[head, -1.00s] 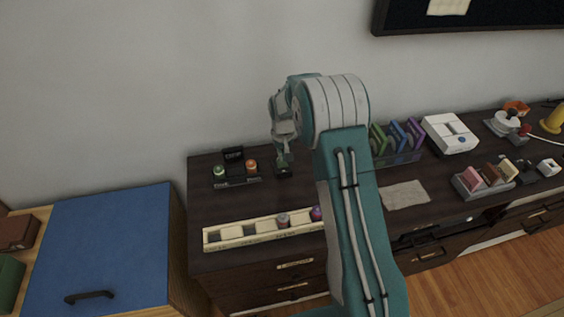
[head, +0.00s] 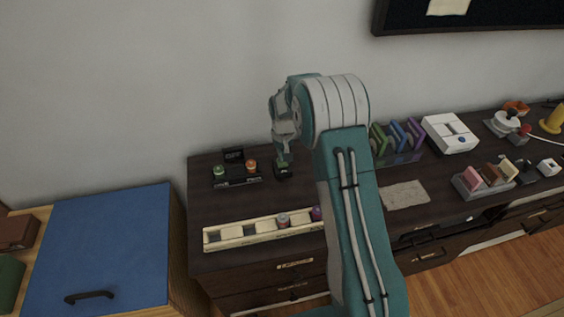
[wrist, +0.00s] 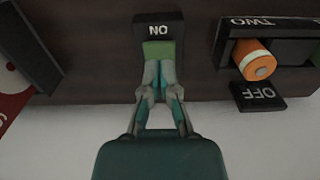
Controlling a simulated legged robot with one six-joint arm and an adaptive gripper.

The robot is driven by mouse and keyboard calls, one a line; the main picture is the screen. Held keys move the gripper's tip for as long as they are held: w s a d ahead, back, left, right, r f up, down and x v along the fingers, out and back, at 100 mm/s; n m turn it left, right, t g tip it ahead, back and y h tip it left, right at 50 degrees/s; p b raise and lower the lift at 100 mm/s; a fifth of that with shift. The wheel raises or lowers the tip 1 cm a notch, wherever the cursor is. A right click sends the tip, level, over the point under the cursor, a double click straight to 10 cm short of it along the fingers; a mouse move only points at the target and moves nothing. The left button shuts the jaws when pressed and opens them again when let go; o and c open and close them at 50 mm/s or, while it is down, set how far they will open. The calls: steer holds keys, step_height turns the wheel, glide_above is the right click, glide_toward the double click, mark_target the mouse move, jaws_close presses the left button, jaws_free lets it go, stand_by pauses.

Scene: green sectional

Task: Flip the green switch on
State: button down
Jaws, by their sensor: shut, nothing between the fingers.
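The green switch (wrist: 158,47) sits in a small dark housing with an ON label, which reads upside down in the wrist view. My gripper (wrist: 161,64) is shut, with its fingertips together at the edge of the green part. They appear to touch it, and they cover its near part. In the head view, my gripper (head: 283,151) points down right above the small dark housing (head: 283,172) on the dark desk. The switch's exact tilt cannot be told.
Left of the switch in the head view is a battery holder (head: 238,181) with a green and an orange battery, and an OFF sign (head: 233,155) behind it. A cream compartment tray (head: 228,243) lies in front. A colored disk rack (head: 402,157) stands right of my arm.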

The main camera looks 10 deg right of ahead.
mark_target(283, 165)
steer(key=shift+f, duration=1.3)
stand_by(0.7)
steer(key=shift+r, duration=3.55)
steer(key=s+r+t, duration=0.1)
steer(key=s+r, duration=0.6)
steer(key=r, duration=0.3)
steer(key=s+r+t, duration=0.2)
steer(key=s+r, duration=0.6)
steer(key=r, duration=0.2)
steer(key=s+r+t, duration=0.2)
steer(key=s+r, duration=0.1)
steer(key=s, duration=1.7)
steer(key=shift+r+t, duration=0.15)
steer(key=shift+t, duration=0.15)
